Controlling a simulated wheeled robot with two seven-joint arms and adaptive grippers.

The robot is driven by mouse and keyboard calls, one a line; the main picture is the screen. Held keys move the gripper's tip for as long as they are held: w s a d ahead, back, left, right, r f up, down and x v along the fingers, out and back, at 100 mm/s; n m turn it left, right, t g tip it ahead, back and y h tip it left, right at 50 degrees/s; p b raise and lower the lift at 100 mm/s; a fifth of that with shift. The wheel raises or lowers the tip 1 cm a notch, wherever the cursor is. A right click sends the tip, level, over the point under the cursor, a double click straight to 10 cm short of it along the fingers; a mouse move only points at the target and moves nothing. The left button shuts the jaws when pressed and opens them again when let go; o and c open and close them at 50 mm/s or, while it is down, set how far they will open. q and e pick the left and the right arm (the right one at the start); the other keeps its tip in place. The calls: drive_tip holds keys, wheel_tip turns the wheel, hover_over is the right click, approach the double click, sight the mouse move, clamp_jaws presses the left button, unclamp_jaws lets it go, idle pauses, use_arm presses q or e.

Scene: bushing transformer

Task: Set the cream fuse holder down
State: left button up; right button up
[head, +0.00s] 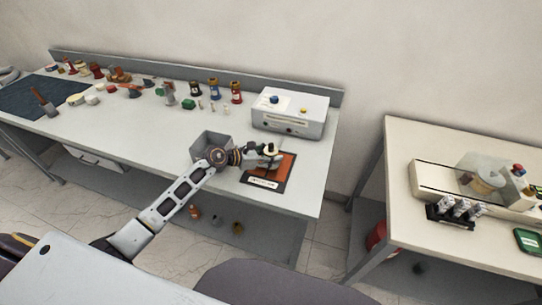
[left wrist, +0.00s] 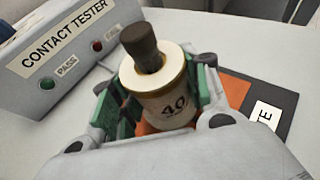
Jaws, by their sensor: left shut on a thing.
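The cream fuse holder (left wrist: 168,104) is a short cylinder marked 40, with a dark knob standing out of its top. My left gripper (head: 264,153) is shut on it, with green finger pads on both sides in the left wrist view (left wrist: 160,90). The holder is over the orange and black mat (head: 285,172), which also shows behind the gripper in the left wrist view (left wrist: 236,90). The holder's lower end is hidden by my gripper, so I cannot tell whether it touches the mat. My right gripper is not in view.
The white contact tester (head: 290,113) stands just behind the mat. An open grey bin (head: 203,142) stands to the left of my gripper. Several coloured parts line the back of the bench (head: 130,125). A second table (head: 400,150) with equipment is at right.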

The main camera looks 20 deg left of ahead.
use_arm(q)
drive_tip(key=shift+f, duration=0.1)
drive_tip(key=o, duration=1.1)
drive_tip(key=shift+o, duration=0.3)
drive_tip(key=shift+s+a+r, duration=0.3)
drive_tip(key=shift+s+a, duration=0.15)
drive_tip(key=shift+a, duration=0.05)
drive_tip(key=b+v, duration=0.1)
drive_tip(key=v, duration=0.8)
drive_tip(key=shift+b, duration=0.3)
drive_tip(key=shift+v, duration=0.8)
